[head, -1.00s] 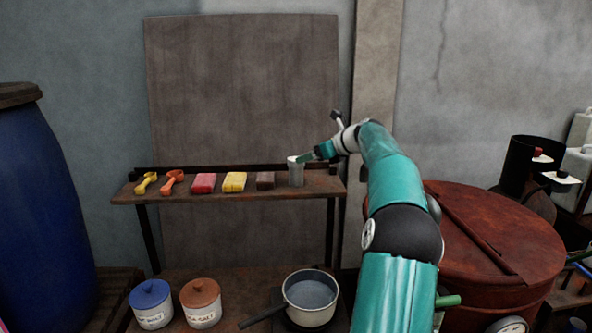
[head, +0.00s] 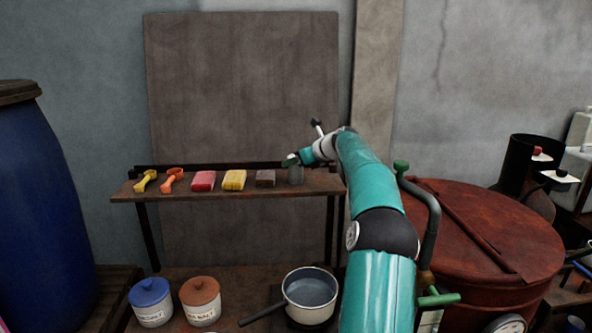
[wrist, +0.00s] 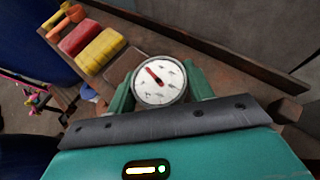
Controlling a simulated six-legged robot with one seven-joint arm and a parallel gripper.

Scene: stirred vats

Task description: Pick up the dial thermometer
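The dial thermometer (wrist: 160,80) shows in the wrist view as a round white face with a red needle. My gripper (wrist: 161,88) has one green finger on each side of the dial, spread about the width of the face. I see no clear grip; any contact is hard to make out. In the head view my gripper (head: 291,160) is at the top of a small grey cup (head: 296,177) at the right end of the wooden shelf (head: 220,193). The thermometer itself cannot be made out there, and its stem is hidden in the wrist view.
On the shelf, left of the cup, are a brown block (head: 265,178), a yellow block (head: 234,180), a red block (head: 204,181), an orange scoop (head: 172,179) and a yellow scoop (head: 145,181). A saucepan (head: 309,296) stands below. A rusty red vat (head: 480,240) is at the right.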

